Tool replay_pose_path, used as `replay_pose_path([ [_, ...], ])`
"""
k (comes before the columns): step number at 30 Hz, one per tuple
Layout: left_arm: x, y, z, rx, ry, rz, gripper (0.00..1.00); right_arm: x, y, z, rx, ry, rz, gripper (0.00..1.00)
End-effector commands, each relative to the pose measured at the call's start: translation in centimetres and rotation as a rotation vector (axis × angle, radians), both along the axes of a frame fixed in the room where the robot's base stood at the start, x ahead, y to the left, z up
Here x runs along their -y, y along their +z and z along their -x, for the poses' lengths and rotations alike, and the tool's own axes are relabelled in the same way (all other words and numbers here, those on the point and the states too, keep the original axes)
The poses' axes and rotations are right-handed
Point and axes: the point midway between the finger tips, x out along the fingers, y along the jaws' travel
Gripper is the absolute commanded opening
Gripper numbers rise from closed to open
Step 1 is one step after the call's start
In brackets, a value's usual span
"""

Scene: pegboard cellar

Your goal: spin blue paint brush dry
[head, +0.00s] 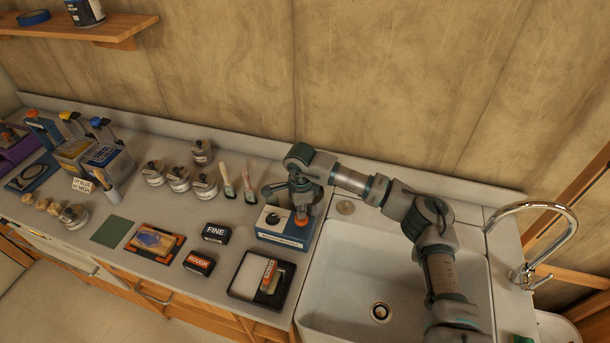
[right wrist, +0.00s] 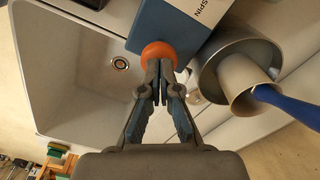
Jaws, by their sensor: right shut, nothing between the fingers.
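A blue and white box (head: 283,227) stands on the counter left of the sink. In the right wrist view its blue side (right wrist: 168,25) carries the word SPIN and a round orange button (right wrist: 158,54). My right gripper (right wrist: 158,70) is shut and empty, its fingertips at the button; whether they press it I cannot tell. Beside the box is a round metal drum (right wrist: 225,60) with a pale sleeve inside. A blue brush handle (right wrist: 285,103) sticks out of the sleeve; the bristles are hidden. In the head view my right gripper (head: 302,210) comes down over the box. My left gripper is not in view.
The white sink (head: 405,265) with its chrome tap (head: 550,210) lies right of the box. Several jars, two upright brushes (head: 237,182), FINE (head: 215,233) and ROUGH (head: 199,262) blocks and a black-rimmed tray (head: 240,290) crowd the counter to the left.

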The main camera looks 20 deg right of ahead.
Motion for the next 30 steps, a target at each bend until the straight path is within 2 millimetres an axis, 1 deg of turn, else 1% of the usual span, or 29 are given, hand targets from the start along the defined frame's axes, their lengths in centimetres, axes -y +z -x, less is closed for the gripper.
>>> replay_pose_path([
  [17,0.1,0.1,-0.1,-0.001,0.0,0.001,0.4,0.0,0.2,0.0,0.001,0.0,0.0,0.0],
  [20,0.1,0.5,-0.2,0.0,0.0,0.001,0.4,0.0,0.9,0.0,0.001,0.0,0.0,0.0],
  [30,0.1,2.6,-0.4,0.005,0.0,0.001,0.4,0.0,4.6,0.0,0.002,0.0,0.0,0.0],
])
